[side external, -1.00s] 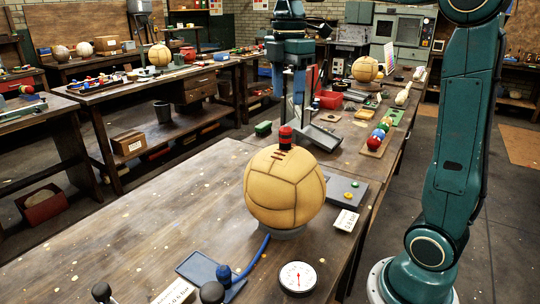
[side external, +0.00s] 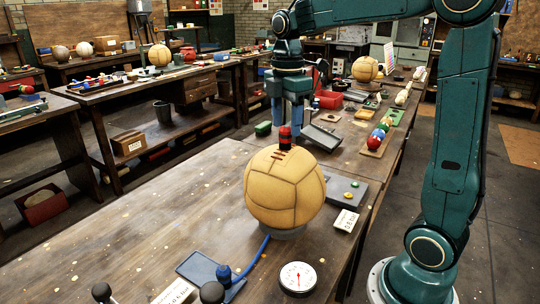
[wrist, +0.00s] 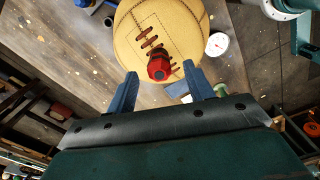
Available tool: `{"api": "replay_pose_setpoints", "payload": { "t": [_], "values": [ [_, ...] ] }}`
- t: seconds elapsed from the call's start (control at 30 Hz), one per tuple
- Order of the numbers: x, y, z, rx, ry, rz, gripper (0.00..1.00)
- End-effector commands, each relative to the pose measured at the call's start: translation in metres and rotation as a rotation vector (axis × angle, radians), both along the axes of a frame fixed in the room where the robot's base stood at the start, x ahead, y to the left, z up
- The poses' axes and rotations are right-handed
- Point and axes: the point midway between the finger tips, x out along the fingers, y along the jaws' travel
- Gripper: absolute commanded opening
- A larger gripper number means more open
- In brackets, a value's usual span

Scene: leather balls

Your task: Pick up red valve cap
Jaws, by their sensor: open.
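The red valve cap (side external: 285,133) stands upright on top of a tan leather ball (side external: 285,190), beside its lacing. In the wrist view the red cap (wrist: 159,66) sits beyond and between my two fingertips, on the ball (wrist: 180,20). My gripper (side external: 287,118) has its blue fingers pointing down, behind and around the cap as the side view shows it. I cannot tell the exact distance from fingertips to cap.
The ball rests on a grey base on the wooden bench (side external: 130,230). A pressure gauge (side external: 298,277), a blue pad (side external: 212,270) with a blue hose, and a grey box (side external: 345,187) lie around it. The bench left of the ball is mostly clear.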

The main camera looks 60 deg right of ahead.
Motion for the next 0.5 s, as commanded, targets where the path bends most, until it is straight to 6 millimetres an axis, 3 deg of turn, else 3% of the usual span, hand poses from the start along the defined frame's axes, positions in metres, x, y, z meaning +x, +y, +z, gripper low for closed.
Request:
{"api": "replay_pose_setpoints", "payload": {
  "t": [0.23, 0.5],
  "values": [
    [0.001, -0.001, -0.027, 0.001, 0.002, 0.000, 0.52],
    [0.001, -0.001, -0.033, 0.000, 0.000, 0.000, 0.52]
  ]
}}
